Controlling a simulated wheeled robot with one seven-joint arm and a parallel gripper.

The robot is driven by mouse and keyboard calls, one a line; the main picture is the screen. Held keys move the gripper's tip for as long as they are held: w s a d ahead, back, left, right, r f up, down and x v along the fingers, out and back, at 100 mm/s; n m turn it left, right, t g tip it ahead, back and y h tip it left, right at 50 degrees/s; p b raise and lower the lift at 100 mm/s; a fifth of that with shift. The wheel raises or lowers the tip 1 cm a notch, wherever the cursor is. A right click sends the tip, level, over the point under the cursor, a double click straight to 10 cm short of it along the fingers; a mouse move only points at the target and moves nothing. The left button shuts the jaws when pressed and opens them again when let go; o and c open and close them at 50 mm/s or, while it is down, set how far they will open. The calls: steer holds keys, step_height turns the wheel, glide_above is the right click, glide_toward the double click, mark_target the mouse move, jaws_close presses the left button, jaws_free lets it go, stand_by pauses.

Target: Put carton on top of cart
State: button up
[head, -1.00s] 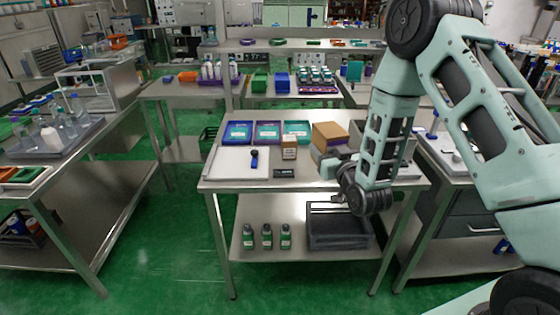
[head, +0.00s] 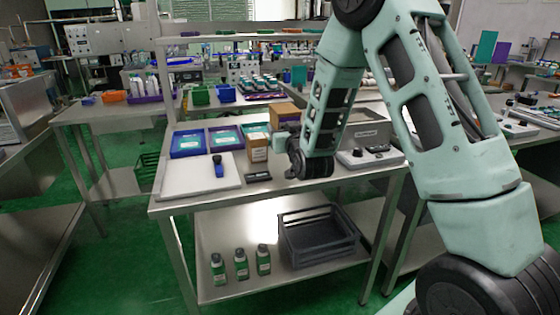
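A small brown carton (head: 258,148) with a white label stands upright on the steel table (head: 190,207). A larger brown cardboard box (head: 287,114) stands behind it, partly hidden by my arm. My gripper (head: 279,143) is at the end of my arm, just right of the small carton at about its height. My wrist covers most of the gripper, so its fingers and any contact with the carton are not clear. I cannot tell which piece of furniture is the cart.
Blue trays (head: 188,143), a white board (head: 200,178) with a dark blue tool (head: 218,166), and a grey device (head: 369,157) share the tabletop. The lower shelf holds green bottles (head: 241,265) and a dark crate (head: 318,237). Green floor is open at left.

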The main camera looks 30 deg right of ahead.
step_height(320, 180, down, 9)
steer(key=shift+f, duration=0.1)
stand_by(0.4)
steer(key=shift+f, duration=0.1)
steer(key=shift+f, duration=0.1)
steer(key=o, duration=1.2)
steer(key=shift+c, duration=0.2)
steer(key=shift+r+p, duration=0.3)
steer(key=p+v, duration=0.1)
steer(key=v, duration=1.1)
